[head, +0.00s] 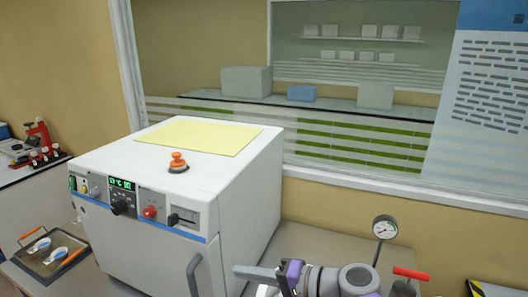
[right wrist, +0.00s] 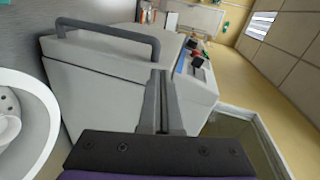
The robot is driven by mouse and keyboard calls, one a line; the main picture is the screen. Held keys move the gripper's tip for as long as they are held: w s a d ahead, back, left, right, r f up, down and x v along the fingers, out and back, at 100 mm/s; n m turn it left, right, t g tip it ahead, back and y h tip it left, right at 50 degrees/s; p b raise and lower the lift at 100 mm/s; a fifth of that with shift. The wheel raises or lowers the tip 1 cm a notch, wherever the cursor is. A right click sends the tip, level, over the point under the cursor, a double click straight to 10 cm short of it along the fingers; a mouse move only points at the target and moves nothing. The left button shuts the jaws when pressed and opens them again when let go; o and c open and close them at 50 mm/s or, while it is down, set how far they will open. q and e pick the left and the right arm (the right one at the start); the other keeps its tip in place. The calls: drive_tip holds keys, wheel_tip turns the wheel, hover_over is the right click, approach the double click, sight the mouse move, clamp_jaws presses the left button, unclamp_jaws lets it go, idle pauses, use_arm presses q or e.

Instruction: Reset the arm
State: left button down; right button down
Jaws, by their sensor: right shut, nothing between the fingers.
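My right gripper (head: 243,271) is at the bottom of the head view, in front of the white machine's right side. Its grey fingers point left, and purple shows at its base. In the right wrist view my right gripper's fingers (right wrist: 162,78) lie together with nothing between them, and the white machine (right wrist: 95,85) is beyond them. I cannot tell how near they are to it. My left gripper is not in view.
The white machine (head: 148,187) has a yellow sheet (head: 203,135) and an orange knob (head: 178,160) on top. A pressure gauge (head: 385,228) and red handle (head: 411,273) stand at right. A tray (head: 52,257) with blue-and-white items lies at left.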

drive_tip(key=s+d+f+h, duration=0.2)
drive_tip(key=d+f, duration=0.1)
drive_tip(key=f, duration=0.1)
drive_tip(key=s+d+f+n+h, duration=0.1)
drive_tip(key=s+d+f+h, duration=0.1)
drive_tip(key=f, duration=0.3)
drive_tip(key=s+d+f+h, duration=0.3)
drive_tip(key=s+d+f, duration=0.1)
drive_tip(key=shift+s+d+f+n, duration=0.15)
drive_tip(key=shift+d+n, duration=0.05)
drive_tip(key=shift+n, duration=0.1)
drive_tip(key=s+d+f+h, duration=0.3)
drive_tip(key=d+f, duration=0.1)
drive_tip(key=d, duration=0.2)
drive_tip(key=s+d+f+n+h, duration=0.1)
drive_tip(key=s+d+f+h, duration=0.2)
drive_tip(key=d, duration=0.4)
drive_tip(key=shift+s+d+f+n+h, duration=0.2)
drive_tip(key=shift+s+f+n+h, duration=0.1)
drive_tip(key=shift+f+h, duration=0.35)
idle(1.1)
